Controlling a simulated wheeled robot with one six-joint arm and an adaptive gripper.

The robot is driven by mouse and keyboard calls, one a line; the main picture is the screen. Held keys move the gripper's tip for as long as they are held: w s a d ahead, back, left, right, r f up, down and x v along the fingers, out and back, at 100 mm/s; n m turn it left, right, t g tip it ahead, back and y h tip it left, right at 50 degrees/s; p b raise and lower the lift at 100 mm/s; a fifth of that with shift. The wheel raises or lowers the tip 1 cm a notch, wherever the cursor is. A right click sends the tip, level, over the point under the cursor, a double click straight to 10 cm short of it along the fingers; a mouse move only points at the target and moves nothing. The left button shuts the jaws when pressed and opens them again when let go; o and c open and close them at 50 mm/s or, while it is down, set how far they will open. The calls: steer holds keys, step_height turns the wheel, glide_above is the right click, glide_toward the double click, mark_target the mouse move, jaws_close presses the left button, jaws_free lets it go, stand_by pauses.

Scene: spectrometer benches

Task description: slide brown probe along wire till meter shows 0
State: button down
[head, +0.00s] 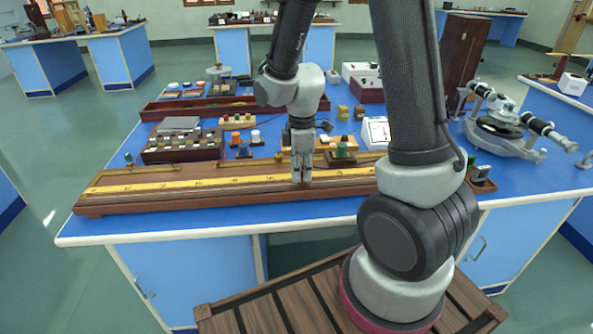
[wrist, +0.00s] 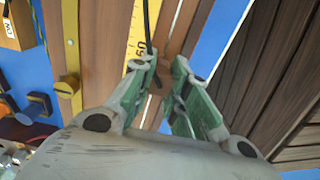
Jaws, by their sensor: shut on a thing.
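The long wooden wire board (head: 125,205) lies along the front of the blue bench, with a yellow scale (head: 220,181) on it. My gripper (head: 302,180) points down onto the board, right of its middle. In the wrist view my gripper (wrist: 167,66) is shut on the brown probe (wrist: 158,79), mostly hidden between the fingertips, with a black lead rising from it. The fingertips are beside the scale (wrist: 138,28), near a mark that looks like 60. The bare wire is too thin to make out. A white-faced meter (head: 376,131) stands behind the board; its reading is too small to tell.
Behind the board stand a dark box with several knobs (head: 183,147), small terminal blocks and a long wooden tray (head: 165,107). A metal spectrometer (head: 510,128) stands at the right. A brass knob (wrist: 67,86) is near the fingers. Bare blue bench top lies before the board.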

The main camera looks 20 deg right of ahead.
steer(key=shift+s+d, duration=0.3)
steer(key=shift+d, duration=0.55)
steer(key=shift+s+d, duration=0.25)
steer(key=shift+d, duration=0.55)
steer(key=shift+s+f, duration=0.25)
stand_by(2.8)
steer(key=c, duration=1.3)
jaws_free()
steer(key=shift+w+d, duration=0.1)
steer(key=shift+c, duration=0.2)
steer(key=shift+o, duration=0.2)
steer(key=shift+w+r, duration=0.1)
steer(key=shift+r, duration=0.35)
step_height(320, 180, up, 11)
